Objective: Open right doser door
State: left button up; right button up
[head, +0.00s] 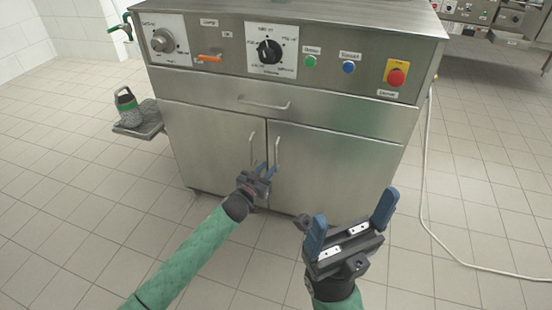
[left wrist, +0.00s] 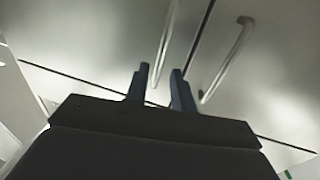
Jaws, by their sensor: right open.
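The right doser door (head: 330,170) is closed, with a vertical metal handle (head: 277,150). The left door (head: 212,145) beside it is closed too, with its own handle (head: 252,150). My left gripper (head: 266,168) is at the lower ends of the handles, fingers apart. In the left wrist view, which looks turned over, one handle (left wrist: 167,35) lines up with the gap between the fingers (left wrist: 160,72); it appears to be the right door's. The other handle (left wrist: 226,62) is outside the fingers. I cannot tell whether they touch. My right gripper (head: 350,225) is open and empty in front of the right door.
A closed drawer (head: 300,115) is above the doors, under a panel with knobs, buttons and a red emergency stop (head: 397,73). A pale cable (head: 424,205) runs along the floor at right.

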aim_at(276, 158)
pick_arm(q)
jog(key=shift+b+x, duration=0.7)
jog(key=shift+x, duration=2.85)
grip_shut()
